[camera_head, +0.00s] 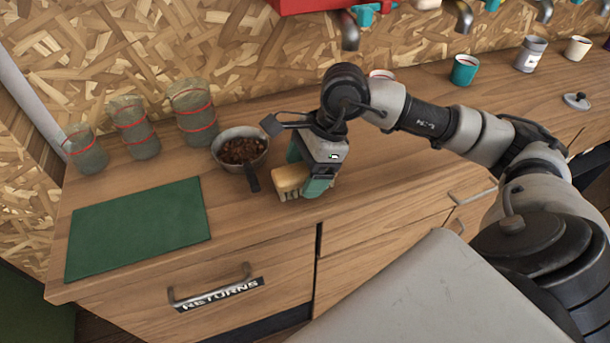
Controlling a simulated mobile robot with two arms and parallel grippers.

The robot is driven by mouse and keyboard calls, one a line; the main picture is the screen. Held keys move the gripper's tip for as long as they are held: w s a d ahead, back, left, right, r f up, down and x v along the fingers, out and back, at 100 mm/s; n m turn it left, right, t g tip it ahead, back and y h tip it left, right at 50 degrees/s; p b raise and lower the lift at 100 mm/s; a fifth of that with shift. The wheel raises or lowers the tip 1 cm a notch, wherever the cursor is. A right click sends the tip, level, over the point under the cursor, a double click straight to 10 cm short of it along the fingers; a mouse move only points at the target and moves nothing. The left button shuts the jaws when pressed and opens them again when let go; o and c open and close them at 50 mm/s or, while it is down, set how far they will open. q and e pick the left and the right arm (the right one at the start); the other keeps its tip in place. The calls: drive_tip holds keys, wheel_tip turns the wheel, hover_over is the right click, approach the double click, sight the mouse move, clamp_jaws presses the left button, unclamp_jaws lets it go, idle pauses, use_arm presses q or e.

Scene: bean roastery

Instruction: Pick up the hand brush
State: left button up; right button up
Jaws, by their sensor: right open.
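The hand brush (289,181) lies on the wooden counter near its front edge. It has a tan wooden body with pale bristles beneath. My right gripper (304,171) is open and low over the counter, pointing down at the brush. One teal finger is at the brush's right end and the other is behind it. The gripper hides part of the brush, and I cannot tell whether the fingers touch it. My left gripper is not in view.
A metal pan of dark beans (241,150) stands just left of the brush, its black handle (252,180) close to it. A green mat (137,229) and several glass jars (133,127) are further left. A teal cup (464,71) stands at the back right.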

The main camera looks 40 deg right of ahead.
sight(298, 171)
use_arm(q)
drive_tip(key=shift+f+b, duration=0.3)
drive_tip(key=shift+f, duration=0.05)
use_arm(e)
drive_tip(key=shift+f, duration=0.2)
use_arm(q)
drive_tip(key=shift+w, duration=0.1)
use_arm(e)
drive_tip(key=shift+c, duration=0.4)
drive_tip(key=c, duration=1)
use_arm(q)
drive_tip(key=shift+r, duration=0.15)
use_arm(e)
drive_tip(key=shift+r, duration=0.15)
drive_tip(key=shift+c, duration=0.2)
